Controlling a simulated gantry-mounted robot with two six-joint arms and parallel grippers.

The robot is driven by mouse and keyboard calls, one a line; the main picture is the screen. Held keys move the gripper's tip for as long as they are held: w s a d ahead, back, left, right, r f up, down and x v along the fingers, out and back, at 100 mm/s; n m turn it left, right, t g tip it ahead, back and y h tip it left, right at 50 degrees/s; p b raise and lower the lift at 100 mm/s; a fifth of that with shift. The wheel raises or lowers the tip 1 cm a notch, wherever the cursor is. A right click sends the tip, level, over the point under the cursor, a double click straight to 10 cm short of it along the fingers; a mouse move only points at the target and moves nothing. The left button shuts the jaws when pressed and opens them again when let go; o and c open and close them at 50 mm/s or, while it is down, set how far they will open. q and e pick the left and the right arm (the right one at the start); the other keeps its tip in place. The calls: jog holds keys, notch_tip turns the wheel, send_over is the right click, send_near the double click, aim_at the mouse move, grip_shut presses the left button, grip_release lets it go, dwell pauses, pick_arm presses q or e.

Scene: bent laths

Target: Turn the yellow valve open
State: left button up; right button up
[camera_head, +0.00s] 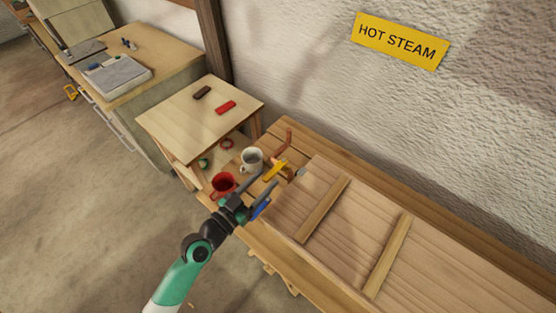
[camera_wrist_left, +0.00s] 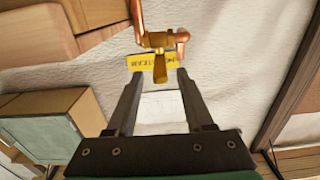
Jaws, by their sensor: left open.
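The yellow valve (camera_head: 273,170) is a small lever on a copper pipe (camera_head: 284,146) at the left end of the wooden box. My left gripper (camera_head: 267,181) is open, its fingers reaching up toward the lever from the front. In the left wrist view the lever (camera_wrist_left: 160,70) hangs below the copper pipe (camera_wrist_left: 160,39) and appears between the tips of my left gripper (camera_wrist_left: 160,73). I cannot tell whether the fingers touch it. My right gripper is not in view.
A red mug (camera_head: 222,185) and a white mug (camera_head: 252,161) stand close to my left gripper. A wooden box with slats (camera_head: 385,258) lies to the right. A yellow HOT STEAM sign (camera_head: 401,41) is on the wall. A small table (camera_head: 176,112) stands behind on the left.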

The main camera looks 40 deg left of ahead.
aim_at(278, 166)
pick_arm(q)
jog(key=w, duration=0.6)
jog(key=shift+w+a, duration=0.25)
jog(key=shift+a, duration=0.1)
jog(key=shift+c, duration=0.3)
grip_shut()
dwell(0.6)
